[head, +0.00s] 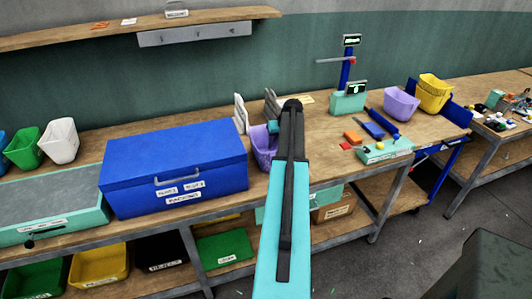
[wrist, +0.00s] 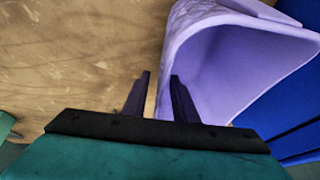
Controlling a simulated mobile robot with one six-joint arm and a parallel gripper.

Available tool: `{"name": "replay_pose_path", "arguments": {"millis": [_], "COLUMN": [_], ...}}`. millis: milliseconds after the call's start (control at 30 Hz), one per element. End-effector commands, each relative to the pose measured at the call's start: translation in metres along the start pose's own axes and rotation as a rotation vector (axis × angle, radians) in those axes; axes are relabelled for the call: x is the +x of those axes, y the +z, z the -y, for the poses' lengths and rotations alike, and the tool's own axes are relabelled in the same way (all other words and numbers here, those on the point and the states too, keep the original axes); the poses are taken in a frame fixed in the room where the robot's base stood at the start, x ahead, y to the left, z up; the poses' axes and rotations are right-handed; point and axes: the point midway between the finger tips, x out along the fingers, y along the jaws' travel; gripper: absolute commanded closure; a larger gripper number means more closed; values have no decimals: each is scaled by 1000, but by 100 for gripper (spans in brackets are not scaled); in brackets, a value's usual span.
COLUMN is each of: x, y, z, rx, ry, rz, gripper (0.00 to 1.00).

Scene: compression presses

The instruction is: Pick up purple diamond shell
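A purple open-topped shell, shaped like a bin, fills the upper right of the wrist view (wrist: 240,65). I cannot clearly make out a diamond mark on it. My gripper (wrist: 160,75) is open, its two dark fingers apart. The left finger shows against the wood, the right one against the shell's near-left edge. I cannot tell whether they touch it. In the head view one purple shell (head: 262,148) stands between the blue box and my arm, partly hidden by the arm. Another purple shell (head: 401,105) stands farther right. The gripper's fingers cannot be made out there.
A large blue box (head: 175,170) with a handle stands on the bench, left of my arm. A yellow bin (head: 434,92) is at the right. A teal tray (head: 385,150) with small parts lies nearby. A wall shelf (head: 140,24) runs above.

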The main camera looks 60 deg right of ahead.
Motion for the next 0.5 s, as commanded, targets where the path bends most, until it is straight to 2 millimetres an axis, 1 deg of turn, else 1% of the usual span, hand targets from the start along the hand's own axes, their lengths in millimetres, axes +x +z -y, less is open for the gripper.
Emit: {"name": "replay_pose_path", "arguments": {"millis": [333,400,500], "x": [0,0,0], "y": [0,0,0], "z": [0,0,0], "rx": [0,0,0], "ry": [0,0,0], "rz": [0,0,0], "gripper": [74,86,100]}}
